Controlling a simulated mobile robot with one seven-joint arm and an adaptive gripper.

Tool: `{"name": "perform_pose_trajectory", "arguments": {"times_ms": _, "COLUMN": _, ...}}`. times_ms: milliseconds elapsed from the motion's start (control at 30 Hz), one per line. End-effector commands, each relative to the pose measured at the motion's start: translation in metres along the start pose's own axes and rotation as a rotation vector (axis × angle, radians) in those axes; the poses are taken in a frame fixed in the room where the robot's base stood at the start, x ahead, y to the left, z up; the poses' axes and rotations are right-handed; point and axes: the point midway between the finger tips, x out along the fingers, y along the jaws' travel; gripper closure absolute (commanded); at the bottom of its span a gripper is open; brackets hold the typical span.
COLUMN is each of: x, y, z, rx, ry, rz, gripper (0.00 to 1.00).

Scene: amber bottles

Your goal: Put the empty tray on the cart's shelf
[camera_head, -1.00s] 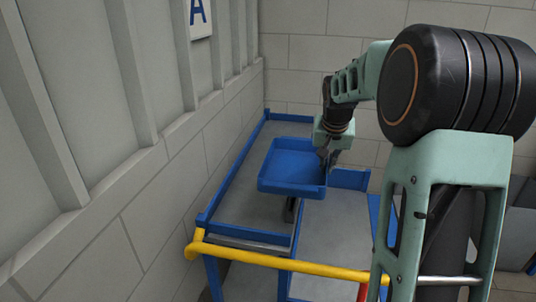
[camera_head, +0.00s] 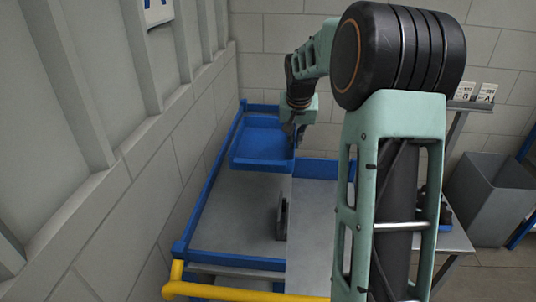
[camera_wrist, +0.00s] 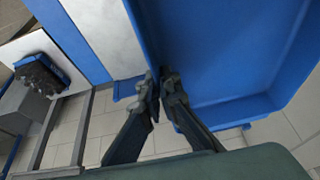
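The empty blue tray (camera_head: 262,145) is over the far end of the cart's grey shelf (camera_head: 232,215), inside the blue rim (camera_head: 205,200). It looks level; I cannot tell whether it rests on the shelf or hangs just above it. My gripper (camera_head: 292,130) is at the tray's right side. In the wrist view my gripper (camera_wrist: 162,84) has its fingertips close together at the wall of the tray (camera_wrist: 215,50), which seems pinched between them. The tray's inside is bare. The fingertips are small and dark in the head view.
A yellow handle (camera_head: 240,292) crosses the cart's near end. A dark upright piece (camera_head: 281,218) stands by the shelf's right side. A wall runs along the left. A grey bin (camera_head: 490,195) is at the right. Another blue tray (camera_wrist: 42,72) holds dark things.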

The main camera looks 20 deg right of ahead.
Motion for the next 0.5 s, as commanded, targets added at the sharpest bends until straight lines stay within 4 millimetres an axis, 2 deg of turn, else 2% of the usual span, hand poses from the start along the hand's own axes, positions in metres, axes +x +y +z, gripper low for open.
{"name": "perform_pose_trajectory", "arguments": {"times_ms": 300, "x": 0.041, "y": -0.028, "z": -0.038, "rx": -0.002, "ry": -0.001, "rz": -0.002, "gripper": 1.00}}
{"name": "perform_pose_trajectory", "arguments": {"times_ms": 367, "x": 0.049, "y": -0.033, "z": -0.044, "rx": -0.001, "ry": -0.001, "rz": -0.002, "gripper": 1.00}}
{"name": "perform_pose_trajectory", "arguments": {"times_ms": 500, "x": 0.077, "y": -0.041, "z": -0.049, "rx": -0.001, "ry": -0.002, "rz": -0.001, "gripper": 1.00}}
